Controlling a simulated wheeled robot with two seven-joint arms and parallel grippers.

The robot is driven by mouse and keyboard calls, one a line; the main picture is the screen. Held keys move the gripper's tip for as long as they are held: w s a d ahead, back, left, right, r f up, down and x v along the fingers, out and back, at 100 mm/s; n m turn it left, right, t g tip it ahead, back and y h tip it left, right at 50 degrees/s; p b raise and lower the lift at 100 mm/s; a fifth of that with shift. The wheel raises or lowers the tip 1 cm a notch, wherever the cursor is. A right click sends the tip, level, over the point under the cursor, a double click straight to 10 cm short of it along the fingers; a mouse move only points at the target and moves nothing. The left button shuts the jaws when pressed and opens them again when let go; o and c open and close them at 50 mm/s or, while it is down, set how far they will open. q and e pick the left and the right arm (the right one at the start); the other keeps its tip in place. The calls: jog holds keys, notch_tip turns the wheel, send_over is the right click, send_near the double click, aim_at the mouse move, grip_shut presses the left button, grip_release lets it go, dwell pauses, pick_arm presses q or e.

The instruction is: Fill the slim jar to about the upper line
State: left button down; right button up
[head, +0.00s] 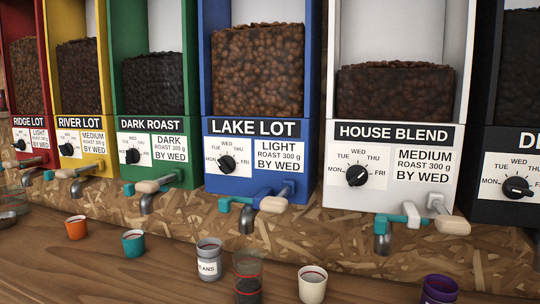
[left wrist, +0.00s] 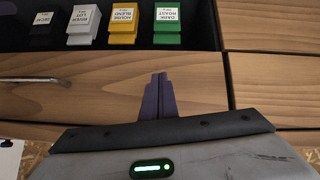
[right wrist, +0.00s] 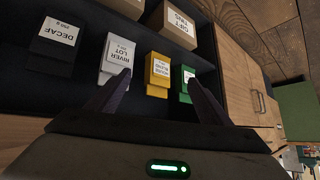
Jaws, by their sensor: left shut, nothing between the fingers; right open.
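A clear slim jar (head: 248,278) stands on the wooden counter in the head view, below and in front of the spout (head: 247,221) of the blue Lake Lot dispenser (head: 250,128). Dark beans show in its lower part, and a red line shows around it; the lower edge of the picture cuts it off. Neither gripper shows in the head view. My left gripper (left wrist: 158,90), in the left wrist view, has its fingers together and holds nothing. My right gripper (right wrist: 158,82), in the right wrist view, has its fingers apart with nothing held.
More dispensers flank the blue one, including white House Blend (head: 390,130) and green Dark Roast (head: 152,125). Bags fill a shelf in the wrist views.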

aim_at(281, 197)
pick_arm(q)
jog(key=w+d+r+t+p, duration=0.1)
jog(key=d+r+t, duration=0.1)
jog(key=r, duration=1.4)
jog(key=w+d+r+m+t+p, duration=0.1)
jog(key=d+r, duration=0.2)
jog(key=r, duration=1.3)
jog(key=w+d+r+t+h+p, duration=0.1)
jog(key=w+d+r+t+p, duration=0.1)
jog(key=r, duration=1.4)
jog(key=shift+d+r+m+t, duration=0.2)
jog(key=shift+d+m+t, duration=0.1)
jog(key=shift+d, duration=0.55)
pick_arm(e)
jog(key=r, duration=0.2)
jog(key=d+r, duration=0.1)
jog(key=r, duration=0.1)
jog(key=shift+s+d+r, duration=0.1)
jog(key=shift+r, duration=0.3)
pick_arm(q)
jog(key=shift+w, duration=0.1)
